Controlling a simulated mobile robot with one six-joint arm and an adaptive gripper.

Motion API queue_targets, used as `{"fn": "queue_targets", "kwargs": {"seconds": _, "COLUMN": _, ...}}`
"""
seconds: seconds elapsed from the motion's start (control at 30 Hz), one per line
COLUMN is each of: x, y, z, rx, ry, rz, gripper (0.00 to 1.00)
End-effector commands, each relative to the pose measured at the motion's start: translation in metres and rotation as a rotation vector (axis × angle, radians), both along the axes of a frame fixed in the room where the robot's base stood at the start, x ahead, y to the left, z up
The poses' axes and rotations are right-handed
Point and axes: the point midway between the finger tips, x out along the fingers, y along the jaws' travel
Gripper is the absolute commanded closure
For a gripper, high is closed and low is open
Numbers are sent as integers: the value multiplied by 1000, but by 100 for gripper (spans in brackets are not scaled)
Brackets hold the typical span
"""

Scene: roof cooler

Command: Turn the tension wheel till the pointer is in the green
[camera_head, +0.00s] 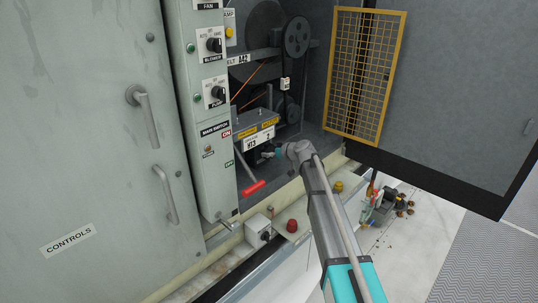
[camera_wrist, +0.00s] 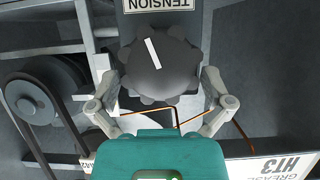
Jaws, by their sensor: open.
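The tension wheel is a dark lobed knob (camera_wrist: 160,68) with a white stripe on its face, in the upper middle of the wrist view. A plate reading TENSION (camera_wrist: 160,4) is above it, upside down. My gripper (camera_wrist: 160,88) is open, one finger on each side of the wheel's lower part. I cannot tell whether the fingers touch it. In the head view my gripper (camera_head: 268,154) is inside the cabinet at the box marked HT3 (camera_head: 257,138), and I cannot make out the wheel there. I cannot make out a pointer or a green zone in either view.
A pulley with a belt (camera_wrist: 40,98) is left of the wheel in the wrist view. A yellow mesh guard (camera_head: 365,75) stands right of the opening. A red handle (camera_head: 254,188) sticks out below the box. The grey switch panel (camera_head: 205,110) borders the opening on the left.

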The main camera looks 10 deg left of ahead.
Motion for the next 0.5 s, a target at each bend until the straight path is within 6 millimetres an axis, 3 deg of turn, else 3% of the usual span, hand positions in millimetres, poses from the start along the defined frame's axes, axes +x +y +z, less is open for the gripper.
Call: {"fn": "queue_targets", "kwargs": {"seconds": 0.5, "x": 6, "y": 8, "z": -4, "rx": 0, "ry": 0, "rz": 1, "gripper": 2}}
